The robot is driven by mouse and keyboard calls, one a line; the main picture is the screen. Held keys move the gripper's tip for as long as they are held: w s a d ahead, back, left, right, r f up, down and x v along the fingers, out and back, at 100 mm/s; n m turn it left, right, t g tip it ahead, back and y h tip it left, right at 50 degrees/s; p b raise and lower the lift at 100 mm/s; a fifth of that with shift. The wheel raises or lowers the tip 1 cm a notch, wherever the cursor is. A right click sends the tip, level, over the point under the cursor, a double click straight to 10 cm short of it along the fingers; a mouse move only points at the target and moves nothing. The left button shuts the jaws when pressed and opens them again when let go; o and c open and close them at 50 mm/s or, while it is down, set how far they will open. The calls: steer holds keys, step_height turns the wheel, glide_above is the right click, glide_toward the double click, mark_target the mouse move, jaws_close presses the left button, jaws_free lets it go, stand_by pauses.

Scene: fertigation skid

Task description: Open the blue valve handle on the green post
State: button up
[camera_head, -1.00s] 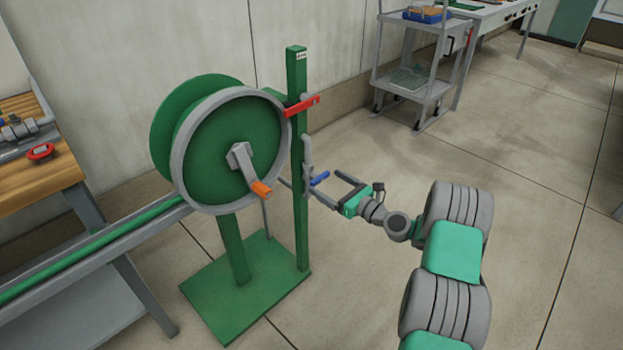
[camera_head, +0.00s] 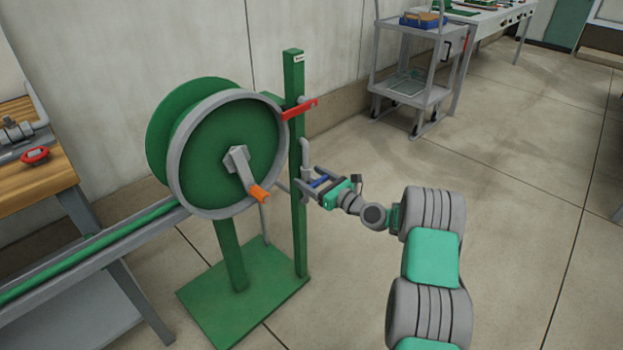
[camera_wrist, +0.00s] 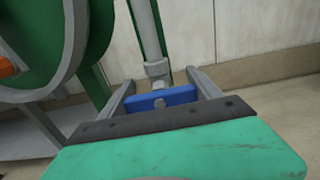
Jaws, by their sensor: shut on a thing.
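In the wrist view the blue handle (camera_wrist: 162,99) lies crosswise between my two fingers, in front of the grey pipe fitting (camera_wrist: 157,72). My gripper (camera_head: 308,184) has reached the post from the right and is shut on the blue handle. It also shows in the wrist view (camera_wrist: 160,88), a finger at each end of the handle. A red lever (camera_head: 300,109) sits higher on the same post.
A green hose reel (camera_head: 225,145) with a grey crank and orange knob (camera_head: 259,194) stands just left of the post. A green base plate (camera_head: 255,298) lies below. A grey cart (camera_head: 405,85) stands at the back right. The floor to the right is open.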

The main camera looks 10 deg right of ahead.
steer(key=c, duration=0.8)
steer(key=shift+n, duration=0.4)
steer(key=n+b, duration=0.1)
steer(key=n, duration=0.2)
steer(key=shift+f+n, duration=0.1)
steer(key=shift+n, duration=0.2)
steer(key=n+b, duration=0.2)
steer(key=n, duration=0.2)
steer(key=shift+a+f+n, duration=0.1)
steer(key=shift+n, duration=0.2)
steer(key=n+b, duration=0.2)
steer(key=n, duration=0.2)
steer(key=shift+s+n+b, duration=0.1)
steer(key=shift+n+b, duration=1.1)
steer(key=shift+n, duration=1.3)
steer(key=o, duration=1.4)
